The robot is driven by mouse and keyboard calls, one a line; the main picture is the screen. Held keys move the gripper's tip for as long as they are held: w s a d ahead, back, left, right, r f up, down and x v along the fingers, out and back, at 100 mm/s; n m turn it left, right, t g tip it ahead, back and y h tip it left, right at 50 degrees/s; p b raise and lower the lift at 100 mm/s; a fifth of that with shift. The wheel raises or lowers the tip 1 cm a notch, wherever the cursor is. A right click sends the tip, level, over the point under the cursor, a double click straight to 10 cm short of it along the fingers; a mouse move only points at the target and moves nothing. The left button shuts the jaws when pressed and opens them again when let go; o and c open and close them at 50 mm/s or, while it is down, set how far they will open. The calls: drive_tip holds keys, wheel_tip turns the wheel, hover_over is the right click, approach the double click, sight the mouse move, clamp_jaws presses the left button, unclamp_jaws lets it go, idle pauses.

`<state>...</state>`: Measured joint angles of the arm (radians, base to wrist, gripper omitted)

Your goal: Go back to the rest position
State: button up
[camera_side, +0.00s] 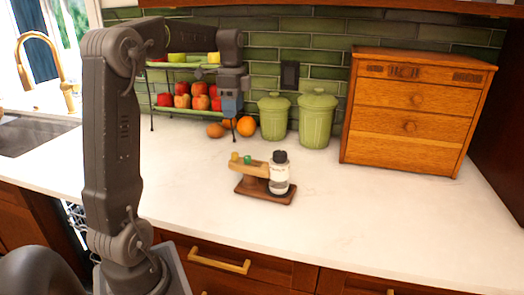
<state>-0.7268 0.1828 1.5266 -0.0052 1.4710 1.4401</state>
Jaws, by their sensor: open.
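My gripper (231,108) hangs at the end of my dark grey arm, pointing down in front of the fruit rack. It is open, and I see nothing held in it. It is above the counter, up and to the left of a small wooden stand. The gap between its fingers is too small to make out clearly.
A wooden stand (252,188) with a white, black-capped bottle (279,174) is mid-counter. Behind are a fruit rack (150,119), loose oranges (246,126), green canisters (317,120) and a wooden drawer chest (412,112). A sink (40,135) is left. The front right counter (400,215) is clear.

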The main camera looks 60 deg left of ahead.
drive_tip(key=s+d+n+t+y, duration=0.1)
drive_tip(key=s+d+n+t, duration=0.15)
drive_tip(key=d, duration=1.25)
drive_tip(key=s+d+f+n+t, duration=0.1)
drive_tip(key=s+d+f+n, duration=0.1)
drive_tip(key=s+d, duration=0.3)
drive_tip(key=s+d+f+n+t, duration=0.2)
drive_tip(key=s+d+f+n, duration=0.1)
drive_tip(key=s+d, duration=0.2)
drive_tip(key=d, duration=0.2)
drive_tip(key=shift+s+d+n+h, duration=0.2)
drive_tip(key=shift+d+n+h, duration=0.1)
drive_tip(key=shift+d+n, duration=0.1)
